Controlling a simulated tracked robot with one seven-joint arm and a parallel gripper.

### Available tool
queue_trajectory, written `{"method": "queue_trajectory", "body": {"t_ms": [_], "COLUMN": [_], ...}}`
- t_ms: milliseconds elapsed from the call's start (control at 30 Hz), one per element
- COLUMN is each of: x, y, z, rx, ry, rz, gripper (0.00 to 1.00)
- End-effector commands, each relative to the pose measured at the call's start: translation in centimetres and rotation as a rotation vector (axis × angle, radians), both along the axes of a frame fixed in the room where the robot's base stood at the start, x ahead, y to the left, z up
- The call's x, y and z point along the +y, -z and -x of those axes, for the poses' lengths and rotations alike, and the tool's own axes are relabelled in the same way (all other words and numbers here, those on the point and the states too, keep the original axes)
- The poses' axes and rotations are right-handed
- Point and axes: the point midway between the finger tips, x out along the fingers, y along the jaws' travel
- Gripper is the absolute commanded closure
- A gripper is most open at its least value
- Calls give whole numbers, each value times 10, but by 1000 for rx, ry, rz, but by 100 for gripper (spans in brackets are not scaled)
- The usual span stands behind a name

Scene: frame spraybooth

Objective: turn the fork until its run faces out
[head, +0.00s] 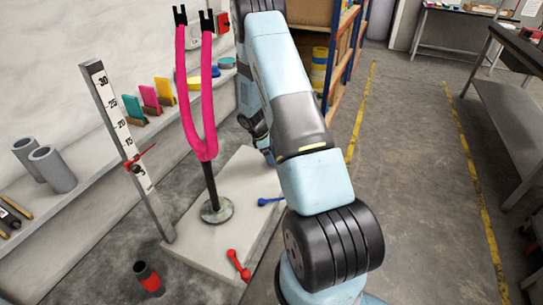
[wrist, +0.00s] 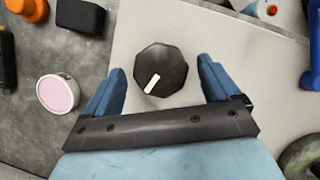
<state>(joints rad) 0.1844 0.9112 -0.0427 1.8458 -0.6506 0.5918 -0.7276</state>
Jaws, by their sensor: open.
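The pink fork (head: 206,120) stands upright in the head view, its two legs pointing up to black tips and its dark stem in a round grey base (head: 217,210). I see no paint run on the side facing me. In the wrist view a black many-sided knob (wrist: 160,71) with a white pointer bar lies between the fingers of my gripper (wrist: 158,66). The blue fingers are open, one on each side, with a gap to the knob. The head view does not clearly show my fingers. The fork's legs are not in the wrist view.
The stand is on a pale plate (head: 185,245) with a blue lever (head: 270,201) and a red lever (head: 238,266). A scale post (head: 118,125) rises left of the fork. A red-black can (head: 149,279) stands on the floor. Shelving (head: 345,50) is behind; the right aisle is clear.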

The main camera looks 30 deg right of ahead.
Motion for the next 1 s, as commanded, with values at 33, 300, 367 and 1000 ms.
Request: {"method": "queue_trajectory", "body": {"t_ms": [33, 300, 367, 1000], "x": [-1, -2, -2, -2], "y": [3, 5, 5, 5], "z": [1, 1, 1, 0], "rx": [0, -1, -1, -1], "ry": [0, 1, 1, 0], "rz": [0, 1, 1, 0], "gripper": [11, 11, 11, 66]}}
